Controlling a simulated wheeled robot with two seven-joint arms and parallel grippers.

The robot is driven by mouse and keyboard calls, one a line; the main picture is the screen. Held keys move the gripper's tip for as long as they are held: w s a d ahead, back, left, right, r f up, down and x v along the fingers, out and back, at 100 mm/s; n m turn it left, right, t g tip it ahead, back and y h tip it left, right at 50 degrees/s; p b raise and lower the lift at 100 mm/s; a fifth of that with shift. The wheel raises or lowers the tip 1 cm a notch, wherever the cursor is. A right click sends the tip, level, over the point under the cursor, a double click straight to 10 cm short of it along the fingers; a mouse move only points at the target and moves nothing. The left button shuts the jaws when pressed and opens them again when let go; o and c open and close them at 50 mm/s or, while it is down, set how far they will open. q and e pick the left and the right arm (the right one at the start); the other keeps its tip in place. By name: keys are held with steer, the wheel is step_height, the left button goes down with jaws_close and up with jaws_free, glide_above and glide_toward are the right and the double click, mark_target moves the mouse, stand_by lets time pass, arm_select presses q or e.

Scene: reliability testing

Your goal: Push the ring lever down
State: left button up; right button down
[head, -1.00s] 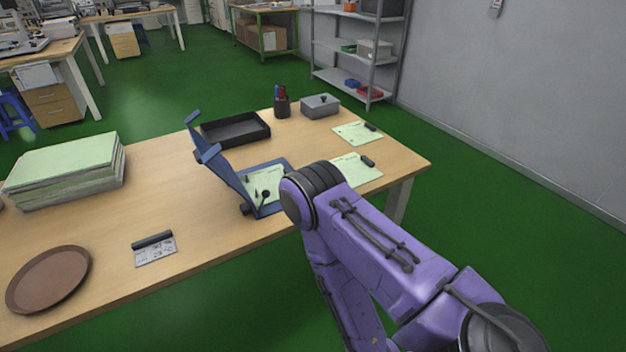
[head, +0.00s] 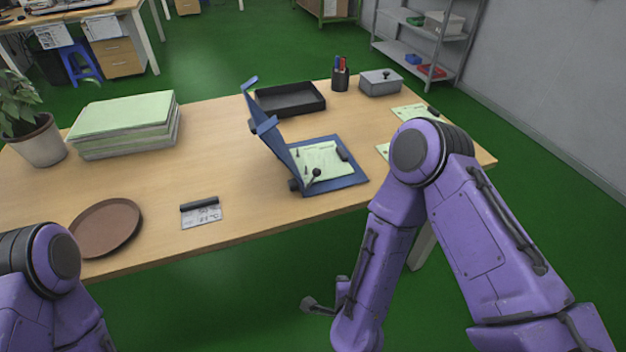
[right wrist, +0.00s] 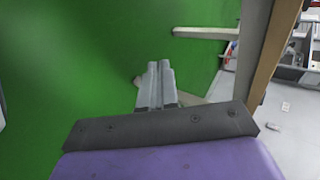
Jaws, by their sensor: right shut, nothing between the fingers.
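An open blue binder (head: 356,180) lies on the wooden table, its cover (head: 262,124) raised at the left. A white-green sheet (head: 322,158) lies inside. The ring lever (head: 315,174) shows as a dark rod with a round knob, tilted up near the binder's front edge. My right gripper (head: 309,304) is low in front of the table, below and apart from the binder. In the right wrist view its fingers (right wrist: 156,88) are together and empty, over green floor. My left gripper is out of view; only part of that arm shows.
The table's front edge (head: 240,234) lies between my right gripper and the binder. A black tray (head: 290,100), pen cup (head: 340,77) and grey box (head: 380,82) stand behind the binder. A brown round tray (head: 106,228), label card (head: 202,214) and paper stack (head: 125,125) are left.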

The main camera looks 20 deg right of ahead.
mark_target(316, 175)
steer(key=w+a+r+m+t+h, duration=0.1)
steer(key=w+a+r+m, duration=0.3)
steer(key=r+m, duration=0.6)
steer(key=w+a+r+m+t+h, duration=0.2)
steer(key=w+a+r+m+h, duration=0.1)
steer(key=r+m, duration=0.8)
steer(key=w+a+m, duration=0.1)
steer(key=m, duration=0.3)
steer(key=shift+r+m+h, duration=0.15)
steer(key=shift+m+h, duration=0.15)
steer(key=shift+w+d, duration=0.1)
steer(key=p+x, duration=0.2)
steer(key=x, duration=1.1)
steer(key=shift+w+d+f+p, duration=0.15)
steer(key=shift+w+f+p, duration=0.05)
steer(key=shift+w+p, duration=0.2)
